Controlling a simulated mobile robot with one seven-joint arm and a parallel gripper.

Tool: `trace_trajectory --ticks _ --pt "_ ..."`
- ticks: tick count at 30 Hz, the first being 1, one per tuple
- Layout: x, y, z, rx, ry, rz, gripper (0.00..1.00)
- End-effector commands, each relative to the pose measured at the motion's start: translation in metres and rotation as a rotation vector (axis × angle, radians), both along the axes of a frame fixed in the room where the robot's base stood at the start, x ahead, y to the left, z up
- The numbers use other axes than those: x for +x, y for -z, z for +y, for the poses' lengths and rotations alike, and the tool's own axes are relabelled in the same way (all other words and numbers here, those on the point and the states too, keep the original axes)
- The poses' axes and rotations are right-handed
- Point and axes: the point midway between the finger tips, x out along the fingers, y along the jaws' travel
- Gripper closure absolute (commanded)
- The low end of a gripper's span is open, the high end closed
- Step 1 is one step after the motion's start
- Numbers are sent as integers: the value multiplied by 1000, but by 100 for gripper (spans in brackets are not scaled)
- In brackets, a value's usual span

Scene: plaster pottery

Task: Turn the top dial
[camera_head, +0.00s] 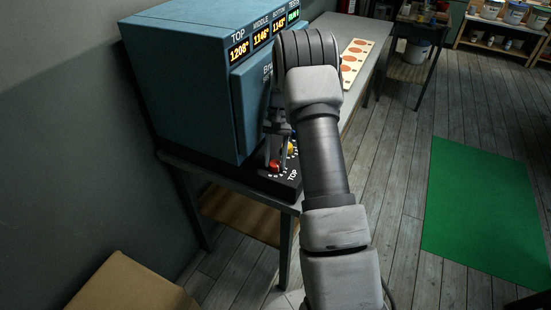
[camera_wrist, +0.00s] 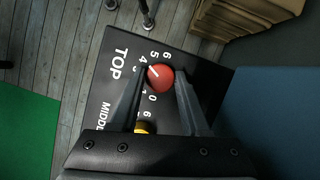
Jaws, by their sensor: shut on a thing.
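The red top dial (camera_head: 274,166) sits on the black control panel (camera_head: 284,186) at the front of the blue kiln (camera_head: 185,80). The dial (camera_wrist: 160,77) also shows in the wrist view, beside the label TOP, with its white pointer slanted toward the numbers 4 and 5. My gripper (camera_wrist: 162,74) has one finger on each side of the red dial and is shut on it. A yellow dial (camera_wrist: 143,127), by the label MIDDLE, is partly hidden behind my gripper.
The kiln displays (camera_head: 262,37) read 1208°, 1146° and 1343° for top, middle and bottom. A board with orange discs (camera_head: 356,58) lies on the grey table (camera_head: 331,25). A cardboard box (camera_head: 132,285) stands at lower left. A green mat (camera_head: 488,210) covers floor at right.

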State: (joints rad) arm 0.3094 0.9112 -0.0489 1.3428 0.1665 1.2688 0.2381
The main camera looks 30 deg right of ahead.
Motion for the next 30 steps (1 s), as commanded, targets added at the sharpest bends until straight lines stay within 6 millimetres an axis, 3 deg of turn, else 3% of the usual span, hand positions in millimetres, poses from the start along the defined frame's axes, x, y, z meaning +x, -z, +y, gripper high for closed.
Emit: trace_trajectory --ticks 14,15,19,30 --pt "0 0 0 -2 -11 -1 100" --pt "0 0 0 -2 -11 -1 47" --pt "0 0 0 -1 -11 -2 24" --pt "3 -6 -2 -2 -10 -4 24"
